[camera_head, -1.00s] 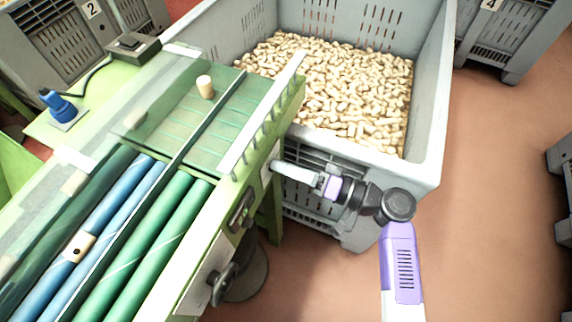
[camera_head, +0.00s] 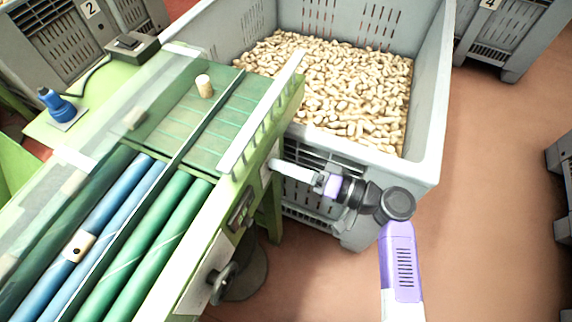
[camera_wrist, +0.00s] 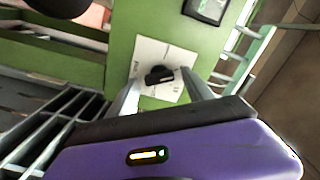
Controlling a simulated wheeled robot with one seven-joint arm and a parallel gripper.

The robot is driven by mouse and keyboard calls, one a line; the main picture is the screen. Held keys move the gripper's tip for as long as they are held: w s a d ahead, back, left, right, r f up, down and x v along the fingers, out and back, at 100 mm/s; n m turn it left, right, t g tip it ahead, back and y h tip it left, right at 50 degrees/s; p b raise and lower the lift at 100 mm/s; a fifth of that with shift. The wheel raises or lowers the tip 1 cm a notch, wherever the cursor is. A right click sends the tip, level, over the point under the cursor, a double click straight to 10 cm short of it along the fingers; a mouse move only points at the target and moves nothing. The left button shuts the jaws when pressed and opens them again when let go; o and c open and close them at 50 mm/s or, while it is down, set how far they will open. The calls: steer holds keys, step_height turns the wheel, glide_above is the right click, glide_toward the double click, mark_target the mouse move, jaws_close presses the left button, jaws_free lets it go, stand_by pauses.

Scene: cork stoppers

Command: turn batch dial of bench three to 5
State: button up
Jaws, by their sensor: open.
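A black dial knob (camera_wrist: 160,76) sits on a white plate (camera_wrist: 150,52) on the green side panel of the bench, in the wrist view. My gripper (camera_wrist: 165,93) is open, with one finger to each side of the knob in the picture. I cannot tell whether the fingers touch it. The plate's markings are too small to read. In the head view my gripper (camera_head: 273,165) reaches the bench side near its right end, beside a white plate (camera_head: 266,176); the knob there is hidden or too small to see.
A second dark knob (camera_head: 221,283) sits lower left on the bench side, with a dark fitting (camera_head: 240,209) between. A grey crate (camera_head: 427,120) full of corks stands close behind my gripper. Rollers and a cork (camera_head: 205,86) are on the bench.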

steer(key=v, duration=0.8)
steer(key=shift+a, duration=0.1)
stand_by(0.3)
